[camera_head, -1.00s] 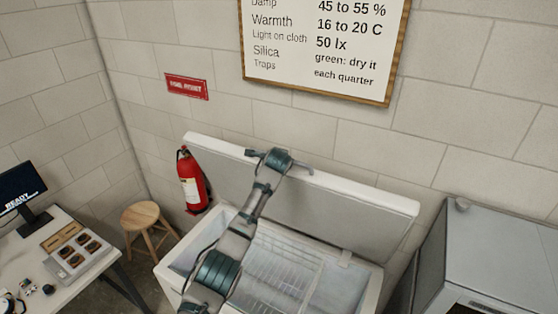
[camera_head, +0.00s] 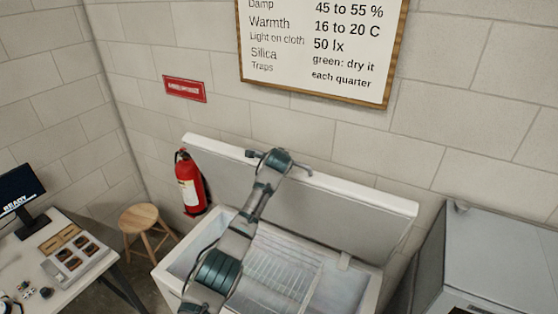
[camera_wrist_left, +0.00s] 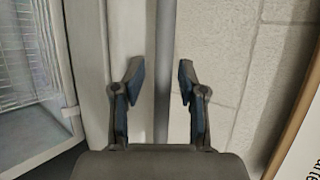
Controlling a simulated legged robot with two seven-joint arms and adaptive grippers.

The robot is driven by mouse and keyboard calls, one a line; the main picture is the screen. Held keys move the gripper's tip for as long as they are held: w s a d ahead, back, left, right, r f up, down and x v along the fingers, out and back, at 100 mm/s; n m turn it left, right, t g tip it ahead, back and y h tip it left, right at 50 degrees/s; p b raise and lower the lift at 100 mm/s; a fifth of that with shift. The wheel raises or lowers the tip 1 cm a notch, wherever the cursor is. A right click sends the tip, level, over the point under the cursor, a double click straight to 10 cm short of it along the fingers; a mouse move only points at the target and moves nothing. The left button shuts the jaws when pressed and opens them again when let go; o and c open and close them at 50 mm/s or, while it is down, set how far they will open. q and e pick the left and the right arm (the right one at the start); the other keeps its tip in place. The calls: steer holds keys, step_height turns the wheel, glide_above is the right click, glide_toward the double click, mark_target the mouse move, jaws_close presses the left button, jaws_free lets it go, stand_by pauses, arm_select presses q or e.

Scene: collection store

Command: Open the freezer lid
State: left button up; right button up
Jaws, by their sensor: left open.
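The chest freezer (camera_head: 368,292) stands open below the wall sign. Its white lid (camera_head: 370,205) is raised and stands steeply tilted near the block wall. My left arm reaches across the open chest to the lid's top edge. In the left wrist view my left gripper (camera_wrist_left: 159,72) is open, with nothing shut between its fingers. The pale lid edge (camera_wrist_left: 127,38) passes by the left finger; whether they touch I cannot tell. A wire basket (camera_head: 275,262) shows inside the chest, and also at the left of the wrist view (camera_wrist_left: 20,55). My right gripper is not in view.
A red fire extinguisher (camera_head: 190,183) hangs left of the lid. A wooden stool (camera_head: 145,222) and a table (camera_head: 88,283) with a monitor (camera_head: 20,192) stand at left. A grey cabinet (camera_head: 500,245) stands close at right. The framed sign (camera_head: 320,45) is above.

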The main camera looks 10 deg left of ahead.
arm_select(q)
steer(key=shift+s+r, duration=0.15)
steer(key=v, duration=1.1)
steer(key=shift+s+d, duration=0.1)
steer(key=shift+s, duration=0.05)
